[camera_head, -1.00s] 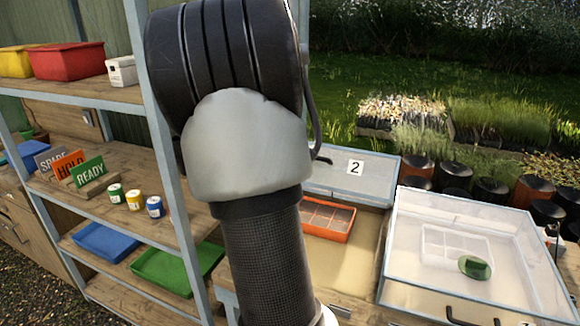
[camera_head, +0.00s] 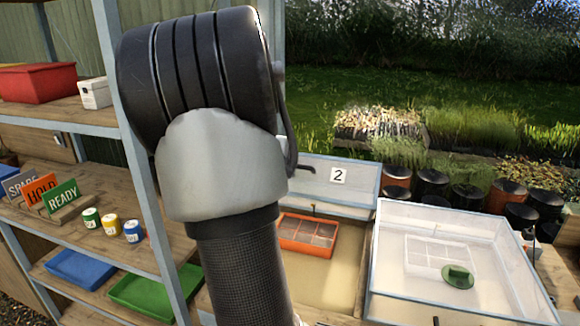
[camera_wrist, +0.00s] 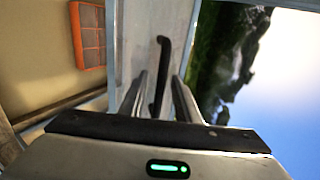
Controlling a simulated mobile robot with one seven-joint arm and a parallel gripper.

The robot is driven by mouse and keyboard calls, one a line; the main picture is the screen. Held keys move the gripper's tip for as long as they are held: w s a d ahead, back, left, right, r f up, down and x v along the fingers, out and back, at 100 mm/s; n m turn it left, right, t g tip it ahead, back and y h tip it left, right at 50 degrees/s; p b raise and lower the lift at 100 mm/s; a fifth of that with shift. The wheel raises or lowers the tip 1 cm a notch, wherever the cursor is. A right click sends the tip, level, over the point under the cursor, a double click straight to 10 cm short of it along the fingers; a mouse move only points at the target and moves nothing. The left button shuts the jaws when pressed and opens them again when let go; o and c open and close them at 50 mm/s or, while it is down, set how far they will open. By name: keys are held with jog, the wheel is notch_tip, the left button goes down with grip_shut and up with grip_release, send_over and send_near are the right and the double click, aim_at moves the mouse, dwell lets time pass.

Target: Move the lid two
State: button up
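Lid two (camera_head: 357,178) is a pale framed panel with a white "2" label, at the back of an open box holding an orange divided tray (camera_head: 307,235). In the wrist view the lid (camera_wrist: 137,30) is a pale strip with a black bar handle (camera_wrist: 160,72). My gripper (camera_wrist: 162,85) is open, with one finger on each side of the handle. Gaps show between the handle and both fingers. In the head view my arm hides the gripper and part of the lid. The orange tray also shows in the wrist view (camera_wrist: 88,38).
A clear-lidded case (camera_head: 395,275) with a white divided tray and a green round item stands at right. A shelf at left holds the READY sign (camera_head: 61,196), small cans, a blue tray (camera_head: 78,268) and a green tray (camera_head: 150,290). Dark pots stand behind.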

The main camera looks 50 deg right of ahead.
jog(key=p+v, duration=0.2)
jog(key=v, duration=1.5)
jog(key=shift+a, duration=0.25)
jog(key=shift+r, duration=0.15)
